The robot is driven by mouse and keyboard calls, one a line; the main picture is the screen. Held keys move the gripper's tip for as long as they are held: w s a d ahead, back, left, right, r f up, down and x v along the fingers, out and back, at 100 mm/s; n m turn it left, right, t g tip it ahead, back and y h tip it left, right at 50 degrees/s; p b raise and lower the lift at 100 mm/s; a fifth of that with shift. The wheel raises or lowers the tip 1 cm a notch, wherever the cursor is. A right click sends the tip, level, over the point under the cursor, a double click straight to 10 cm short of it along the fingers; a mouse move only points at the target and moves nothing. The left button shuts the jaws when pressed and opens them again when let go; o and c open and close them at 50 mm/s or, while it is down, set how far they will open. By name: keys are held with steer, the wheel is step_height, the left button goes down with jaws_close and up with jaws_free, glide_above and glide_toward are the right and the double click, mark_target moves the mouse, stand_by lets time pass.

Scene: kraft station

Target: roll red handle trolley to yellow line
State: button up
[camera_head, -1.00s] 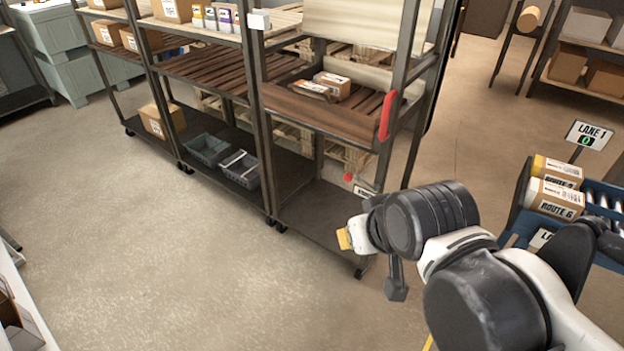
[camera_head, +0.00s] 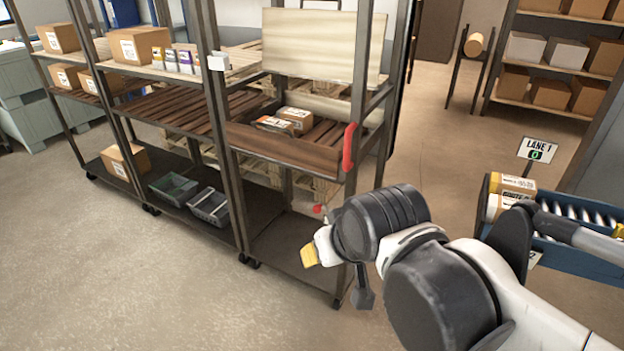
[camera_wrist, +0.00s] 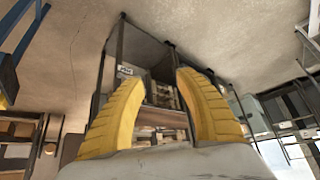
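The red handle (camera_head: 349,147) is fixed upright on the near right post of a dark-framed trolley (camera_head: 282,148). The trolley has a brown wooden shelf, a dark bottom deck and casters, and stands at the right end of a row of racks. My gripper (camera_head: 309,256), with yellow fingers, is in front of the trolley's lower right part, below the handle and apart from it. In the wrist view my gripper (camera_wrist: 152,82) has its fingers spread with nothing held; rack framing shows beyond them. The yellow line is not in view now.
Boxes (camera_head: 297,118) lie on the trolley's shelf. Loaded racks (camera_head: 160,105) stand close to its left. A blue roller conveyor (camera_head: 575,250) with boxes and a Lane 1 sign (camera_head: 538,150) is at the right. The floor (camera_head: 120,270) at front left is clear.

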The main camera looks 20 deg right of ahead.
steer(key=w+d+r+m+g+h+p, duration=0.1)
steer(key=w+d+r+p, duration=0.25)
steer(key=w, duration=0.25)
steer(key=w+d+r+m+p, duration=0.2)
steer(key=w+r, duration=0.2)
steer(key=w, duration=0.2)
steer(key=w+d+r+m+g+h+p, duration=0.1)
steer(key=w+d+r+p, duration=0.25)
steer(key=w, duration=0.25)
steer(key=m+g+p, duration=0.2)
steer(key=m+p, duration=0.2)
steer(key=p, duration=0.4)
glide_toward(347, 143)
steer(key=f, duration=0.2)
steer(key=shift+h, duration=0.4)
steer(key=x, duration=0.3)
steer(key=b+x, duration=0.1)
steer(key=x, duration=0.3)
steer(key=b+x, duration=0.1)
steer(key=x, duration=0.2)
steer(key=shift+w+f, duration=0.35)
steer(key=shift+t, duration=0.3)
steer(key=shift+c, duration=0.5)
jaws_close()
